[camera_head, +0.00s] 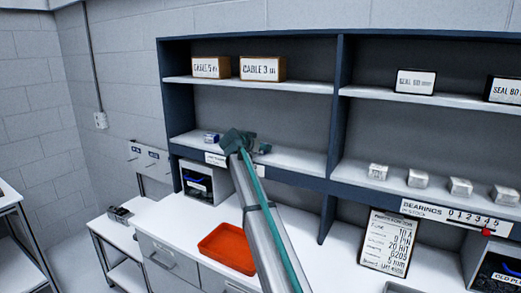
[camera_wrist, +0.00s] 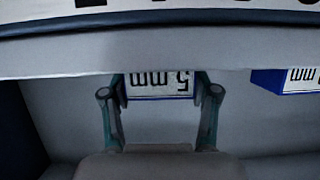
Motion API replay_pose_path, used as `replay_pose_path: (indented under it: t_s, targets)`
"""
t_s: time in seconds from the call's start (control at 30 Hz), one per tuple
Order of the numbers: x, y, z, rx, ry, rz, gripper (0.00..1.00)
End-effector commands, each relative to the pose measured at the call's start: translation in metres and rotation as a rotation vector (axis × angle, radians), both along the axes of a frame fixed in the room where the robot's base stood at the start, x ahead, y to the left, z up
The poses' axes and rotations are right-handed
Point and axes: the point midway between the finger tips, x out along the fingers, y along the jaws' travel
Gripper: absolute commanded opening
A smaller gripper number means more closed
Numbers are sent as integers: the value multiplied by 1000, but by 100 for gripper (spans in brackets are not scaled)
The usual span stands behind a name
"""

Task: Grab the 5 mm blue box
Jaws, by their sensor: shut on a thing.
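The 5 mm blue box (camera_wrist: 158,86) shows upside down in the wrist view, with a white label and blue edges. It sits between the two fingers of my gripper (camera_wrist: 160,96), which is shut on it. In the head view my gripper (camera_head: 240,141) is at the lower left shelf, and I cannot make out the held box behind it. A second blue box (camera_wrist: 285,80) stands apart on the right in the wrist view, its label partly cut off. A blue box (camera_head: 211,138) also shows left of my gripper in the head view.
The lower left shelf (camera_head: 305,160) is clear right of my gripper, up to the dark divider. Cable boxes (camera_head: 262,68) stand on the shelf above. A red tray (camera_head: 228,249) lies on the counter below. Small bearing boxes (camera_head: 418,178) stand on the right shelf.

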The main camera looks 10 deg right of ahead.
Motion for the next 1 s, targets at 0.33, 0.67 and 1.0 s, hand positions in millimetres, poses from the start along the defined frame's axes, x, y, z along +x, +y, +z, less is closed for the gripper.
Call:
replay_pose_path:
  t_s: [0.33, 0.67, 1.0]
  targets:
    - [0, 0, 2, -1, -1, 0, 19]
    - [2, 0, 28, 1, -3, 0, 19]
    - [-52, 9, 91, 1, -6, 2, 19]
